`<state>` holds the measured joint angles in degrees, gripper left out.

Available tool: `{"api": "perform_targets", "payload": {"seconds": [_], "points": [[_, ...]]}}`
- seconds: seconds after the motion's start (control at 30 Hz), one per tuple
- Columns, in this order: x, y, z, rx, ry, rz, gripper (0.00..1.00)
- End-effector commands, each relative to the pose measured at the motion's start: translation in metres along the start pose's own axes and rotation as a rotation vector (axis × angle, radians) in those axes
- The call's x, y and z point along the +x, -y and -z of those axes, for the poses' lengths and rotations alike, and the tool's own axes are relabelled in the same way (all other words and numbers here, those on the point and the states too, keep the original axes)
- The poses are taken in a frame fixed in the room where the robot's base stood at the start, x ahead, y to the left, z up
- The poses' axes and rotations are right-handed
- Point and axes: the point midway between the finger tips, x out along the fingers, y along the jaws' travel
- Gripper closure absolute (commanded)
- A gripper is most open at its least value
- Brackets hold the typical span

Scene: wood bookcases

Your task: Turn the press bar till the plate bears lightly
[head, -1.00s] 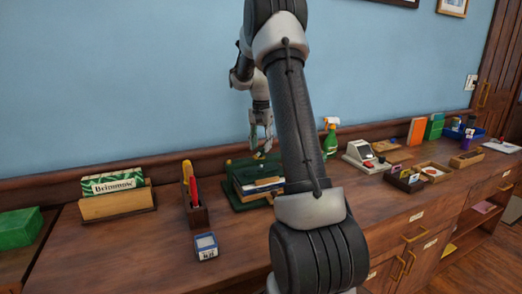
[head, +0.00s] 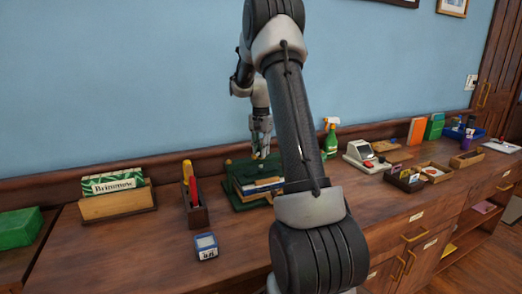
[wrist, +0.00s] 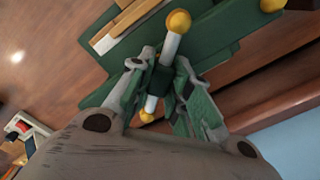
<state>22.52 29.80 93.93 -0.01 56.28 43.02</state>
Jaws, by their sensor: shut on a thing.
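The green press (head: 247,203) stands on the wooden counter, with papers or books (head: 264,184) between its plates. In the wrist view, the press bar (wrist: 171,47) is a pale rod with yellow balls at its ends, crossing a dark green hub. My gripper (head: 261,151) points down over the top of the press. In the wrist view, my gripper (wrist: 160,76) has one finger on each side of the bar's hub and is shut on the bar. The upper plate (wrist: 220,42) is green; its contact with the stack below cannot be made out.
A pen holder (head: 197,215), a small blue-and-white box (head: 206,246) and a wooden stand with a green box (head: 115,187) are left of the press. A green spray bottle (head: 330,140) and a white device (head: 360,153) are to its right. The front counter is partly clear.

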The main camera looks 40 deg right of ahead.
Motion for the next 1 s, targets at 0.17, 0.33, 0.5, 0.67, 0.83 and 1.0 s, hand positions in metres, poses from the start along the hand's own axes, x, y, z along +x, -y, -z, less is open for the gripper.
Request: {"api": "perform_targets", "payload": {"seconds": [0.17, 0.33, 0.5, 0.67, 0.83, 1.0], "points": [[-0.0003, 0.0002, 0.0, 0.181, 0.0, 0.001, 1.0], [-0.0004, 0.0002, 0.0, 0.246, 0.0, 0.001, 1.0], [-0.0004, 0.0003, 0.0001, 0.246, 0.0, 0.001, 1.0], [-0.0004, 0.0003, 0.0001, 0.245, 0.0, 0.001, 0.6], [-0.0003, 0.0002, 0.0, 0.244, 0.0, 0.001, 0.59], [-0.0019, 0.0002, 0.0001, 0.244, -0.001, 0.001, 0.59]]}}
